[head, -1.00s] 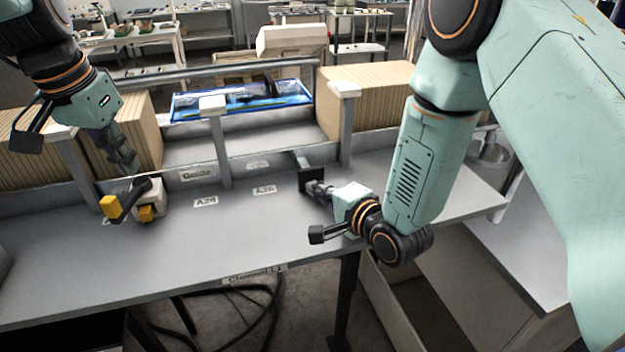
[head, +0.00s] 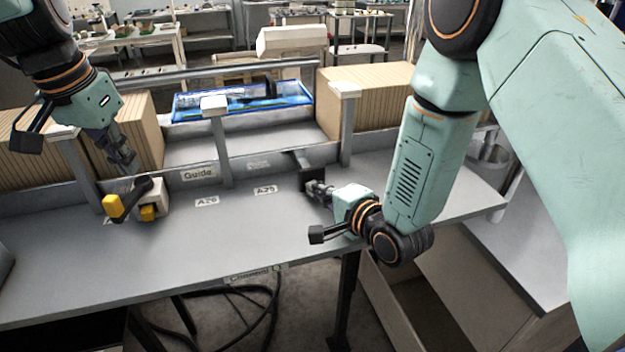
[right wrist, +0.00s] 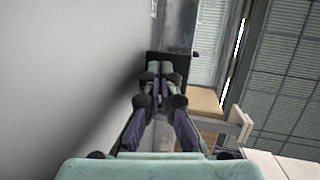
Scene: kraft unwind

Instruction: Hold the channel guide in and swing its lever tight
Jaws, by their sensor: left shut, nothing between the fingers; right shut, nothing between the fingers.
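The channel guide appears as a dark upright plate (head: 313,181) on a bar above the grey table, near the right post. My right gripper (head: 313,188) is shut and empty, its fingertips against or very near the plate's front face. In the right wrist view the shut fingers (right wrist: 166,70) point at the dark plate (right wrist: 178,62), partly hiding it. The lever (head: 139,192) is a black arm with a yellow grip on a white block at the table's left. My left gripper (head: 131,167) is shut and empty, just above and behind the lever; I cannot tell if they touch.
Grey posts (head: 217,150) and a rear rail (head: 240,68) stand along the back of the table (head: 200,265). Corrugated stacks (head: 368,98) and a blue tray (head: 180,106) lie behind. The table's middle is clear. Cables hang below its front edge.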

